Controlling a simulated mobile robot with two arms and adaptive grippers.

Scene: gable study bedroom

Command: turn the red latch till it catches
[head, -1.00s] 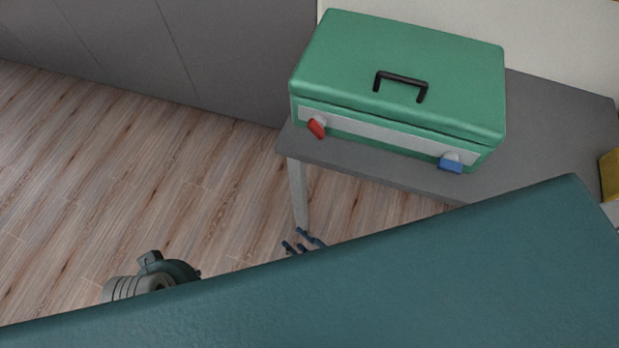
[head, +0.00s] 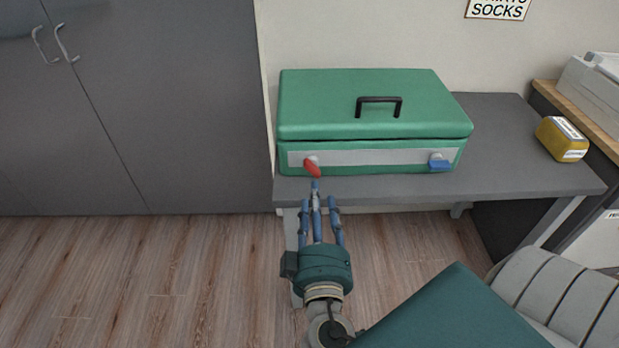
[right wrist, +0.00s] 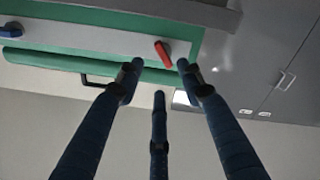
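The red latch (head: 312,168) sits on the left of the pale front strip of a green case (head: 370,103). It slants down to the right from its round pale mount. In the right wrist view, which looks upside down, the red latch (right wrist: 163,53) shows beyond and between the fingertips. My right gripper (head: 319,196) is just below and in front of the latch. Its three blue fingers are spread and empty, and the right wrist view (right wrist: 160,74) shows the same. I see no contact with the latch. My left gripper is out of view.
A blue latch (head: 439,165) lies flat at the strip's right end. The case has a black handle (head: 379,106) and stands on a grey table (head: 500,150). A yellow box (head: 562,139) is at the table's right. Grey cupboards (head: 150,110) stand at left.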

